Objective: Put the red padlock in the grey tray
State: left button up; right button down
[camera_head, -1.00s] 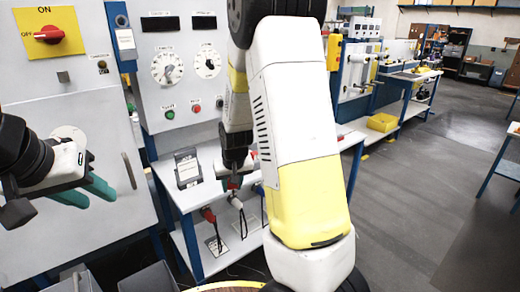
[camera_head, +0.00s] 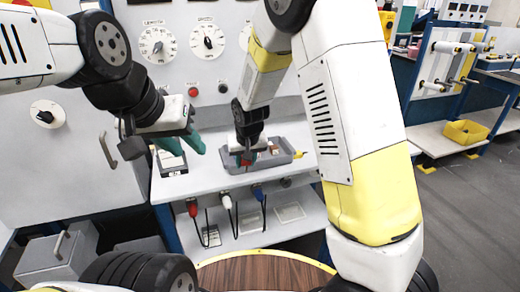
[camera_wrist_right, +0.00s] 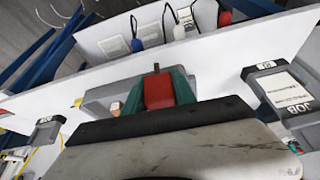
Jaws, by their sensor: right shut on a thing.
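My right gripper (camera_head: 247,158) is shut on the red padlock (camera_wrist_right: 158,90), which sits between the green fingers in the right wrist view. In the head view this gripper is at the grey tray (camera_head: 286,156), over its left part. The padlock is mostly hidden there by the gripper. The tray lies on the white shelf and also shows behind the fingers in the right wrist view (camera_wrist_right: 102,96). I cannot tell whether the padlock touches the tray floor. My left gripper (camera_head: 184,144) is open and empty, left of the tray, with its teal fingers apart.
A small dark labelled box (camera_head: 171,163) stands on the shelf (camera_head: 215,181) left of the tray. Red, white and blue plugs hang below the shelf's front edge. A control panel with dials (camera_head: 157,45) rises behind. A round wooden top (camera_head: 262,274) lies in front.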

jog(key=s+a, duration=0.1)
jog(key=a, duration=0.4)
send_over(260, 154)
jog(key=s, duration=0.3)
jog(key=shift+w+a+f+n, duration=0.15)
jog(key=shift+f+n, duration=0.25)
jog(key=shift+f, duration=2.15)
jog(key=shift+f, duration=0.1)
jog(key=c, duration=1)
grip_release()
